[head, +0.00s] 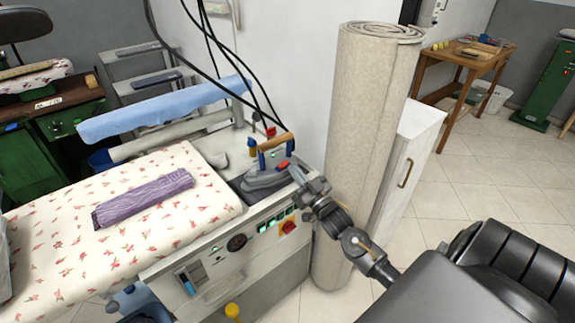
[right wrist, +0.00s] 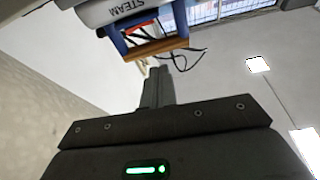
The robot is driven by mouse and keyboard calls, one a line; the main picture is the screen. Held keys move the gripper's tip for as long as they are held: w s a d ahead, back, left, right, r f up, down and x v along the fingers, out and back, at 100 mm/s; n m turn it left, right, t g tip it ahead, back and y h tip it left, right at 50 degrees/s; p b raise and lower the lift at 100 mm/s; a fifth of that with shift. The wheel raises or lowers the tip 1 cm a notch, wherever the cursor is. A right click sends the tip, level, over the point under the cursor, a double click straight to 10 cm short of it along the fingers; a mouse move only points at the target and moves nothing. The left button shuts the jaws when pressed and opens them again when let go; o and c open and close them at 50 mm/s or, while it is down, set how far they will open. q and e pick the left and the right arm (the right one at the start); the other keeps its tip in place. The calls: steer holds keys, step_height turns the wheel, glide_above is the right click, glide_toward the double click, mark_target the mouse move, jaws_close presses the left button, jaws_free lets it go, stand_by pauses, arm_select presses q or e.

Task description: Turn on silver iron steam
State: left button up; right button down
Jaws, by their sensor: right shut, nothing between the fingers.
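The silver iron (head: 265,176) stands on a dark rest at the right end of the ironing table, with a wooden handle on blue supports. A small red part (head: 282,165) shows on its side nearest my right gripper. My right gripper (head: 297,175) is shut and empty, its fingertips close beside the iron's right side; I cannot tell if they touch it. My left gripper is not in view.
The floral ironing table (head: 90,245) holds a folded purple cloth (head: 145,197). Its front panel has lit green switches and a red knob (head: 288,228). A tall rolled carpet (head: 355,130) stands right of the iron, close to my right arm. Black cables hang above the iron.

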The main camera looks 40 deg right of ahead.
steer(key=shift+b+v, duration=0.35)
steer(key=shift+v, duration=1.8)
steer(key=shift+d, duration=0.15)
step_height(320, 180, down, 22)
steer(key=s+d+g+h, duration=0.2)
steer(key=g, duration=0.5)
steer(key=s+a+f+n+g, duration=0.1)
steer(key=s+f+g, duration=0.3)
steer(key=f, duration=0.5)
steer(key=s+a+f+g, duration=0.1)
steer(key=s+f, duration=0.5)
steer(key=f, duration=0.2)
steer(key=s+a+f+g, duration=0.3)
steer(key=s+a+f, duration=0.2)
steer(key=s, duration=0.6)
steer(key=s+a+f+n+g+y, duration=0.1)
steer(key=s+a+f+g, duration=0.2)
steer(key=s+f, duration=0.4)
steer(key=s+a+f+g, duration=0.3)
steer(key=s+a+f, duration=0.3)
steer(key=s, duration=0.8)
steer(key=shift+s+a+n+y, duration=0.3)
steer(key=shift+s+a+n, duration=0.05)
steer(key=shift+s+n, duration=0.05)
